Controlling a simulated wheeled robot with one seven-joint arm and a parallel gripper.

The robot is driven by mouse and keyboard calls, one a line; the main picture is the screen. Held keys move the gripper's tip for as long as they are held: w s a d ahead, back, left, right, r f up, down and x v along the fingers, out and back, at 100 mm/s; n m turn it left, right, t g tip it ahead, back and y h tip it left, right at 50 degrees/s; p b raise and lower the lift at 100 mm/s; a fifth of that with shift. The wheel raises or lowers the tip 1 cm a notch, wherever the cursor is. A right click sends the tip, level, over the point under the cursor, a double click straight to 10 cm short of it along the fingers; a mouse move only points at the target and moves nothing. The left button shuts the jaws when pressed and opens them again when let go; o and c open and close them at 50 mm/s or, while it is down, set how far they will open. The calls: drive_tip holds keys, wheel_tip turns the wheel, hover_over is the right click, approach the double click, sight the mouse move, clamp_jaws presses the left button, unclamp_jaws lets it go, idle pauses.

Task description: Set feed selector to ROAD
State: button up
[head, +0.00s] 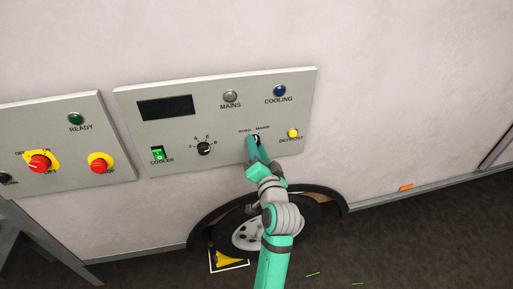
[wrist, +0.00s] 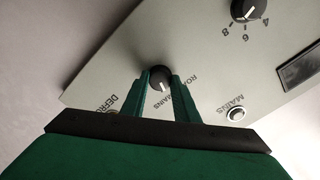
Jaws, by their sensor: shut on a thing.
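The feed selector is a small black knob (wrist: 160,77) on the grey control panel, with ROAD and MAINS lettering beside it, partly hidden by a finger in the wrist view. A short white mark shows on the knob, its lower end between the fingers; I cannot tell for sure which word it points to. My gripper (wrist: 160,86) is shut on the knob, one green finger on each side. In the head view my gripper (head: 254,143) reaches up to the panel and covers most of the selector.
The same panel (head: 225,170) carries a numbered dial (head: 204,149), a green COOLER switch (head: 158,154), a yellow DEFROST button (head: 293,133), a MAINS lamp (head: 230,96) and a blue COOLING lamp (head: 279,91). A second panel (head: 70,136) with red knobs is at left. A wheel (head: 246,235) is below.

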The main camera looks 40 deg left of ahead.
drive_tip(key=shift+f+n, duration=0.1)
drive_tip(key=shift+n, duration=4.9)
drive_tip(key=shift+w, duration=0.1)
drive_tip(key=o, duration=1.1)
drive_tip(key=shift+a, duration=0.1)
drive_tip(key=shift+c, duration=0.2)
drive_tip(key=shift+s+d, duration=0.2)
drive_tip(key=shift+d, duration=0.05)
drive_tip(key=v, duration=1)
drive_tip(key=shift+s+d, duration=0.15)
drive_tip(key=shift+s, duration=0.05)
